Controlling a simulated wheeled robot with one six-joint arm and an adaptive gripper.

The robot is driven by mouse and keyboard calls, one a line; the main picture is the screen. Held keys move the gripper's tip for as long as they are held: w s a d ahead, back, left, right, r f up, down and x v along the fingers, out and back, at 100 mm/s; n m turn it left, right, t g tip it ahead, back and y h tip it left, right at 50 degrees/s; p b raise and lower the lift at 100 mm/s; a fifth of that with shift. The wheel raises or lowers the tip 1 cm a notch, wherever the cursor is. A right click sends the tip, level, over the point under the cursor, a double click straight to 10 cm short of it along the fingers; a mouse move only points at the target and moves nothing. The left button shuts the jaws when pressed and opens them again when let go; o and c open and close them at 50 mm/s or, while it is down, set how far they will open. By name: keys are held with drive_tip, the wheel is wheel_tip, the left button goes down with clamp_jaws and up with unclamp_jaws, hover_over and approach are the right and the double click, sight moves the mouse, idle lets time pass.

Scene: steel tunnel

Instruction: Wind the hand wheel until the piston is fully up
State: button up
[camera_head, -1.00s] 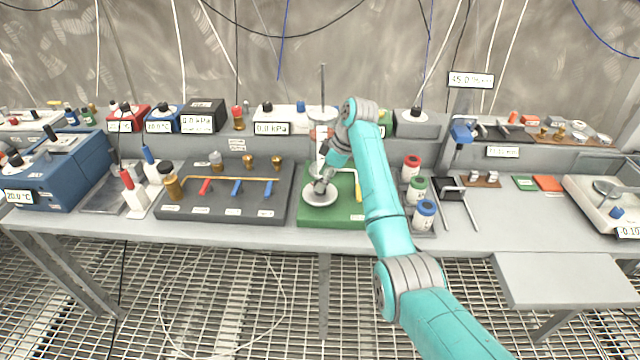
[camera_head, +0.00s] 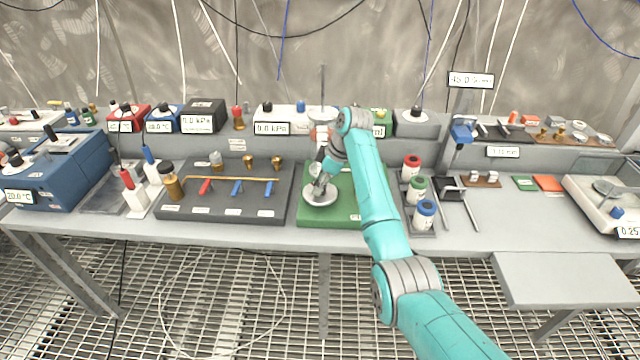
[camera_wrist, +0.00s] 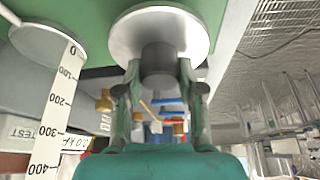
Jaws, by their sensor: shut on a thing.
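The hand wheel (camera_head: 313,200) is a pale round disc low on the green base plate (camera_head: 343,217). My gripper (camera_head: 319,186) is at its top. In the wrist view, the gripper (camera_wrist: 160,85) is shut on the dark knob (camera_wrist: 158,60) of the wheel, one finger on each side; the wheel's disc (camera_wrist: 125,38) fills the top middle. A thin upright rod (camera_head: 322,82) rises from the column behind the wheel, which my arm partly hides. A white scale (camera_wrist: 52,120) with 0 to 400 marks shows in the wrist view. The piston's height against it cannot be told.
A dark board with coloured valve handles (camera_head: 237,188) lies just left of the green base. Red, green and blue capped bottles (camera_head: 417,189) stand close to its right, beside my arm. A balance (camera_head: 605,200) is at the far right. The bench front is free.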

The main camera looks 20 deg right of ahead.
drive_tip(key=m, duration=0.2)
drive_tip(key=m+t, duration=0.1)
drive_tip(key=m, duration=0.1)
drive_tip(key=shift+t+h, duration=0.3)
drive_tip(key=shift+h, duration=0.1)
drive_tip(key=shift+m+t+h, duration=0.3)
drive_tip(key=shift+m+h, duration=0.2)
drive_tip(key=shift+m, duration=1.2)
drive_tip(key=o, duration=1.1)
drive_tip(key=shift+o, duration=0.2)
drive_tip(key=v, duration=1.2)
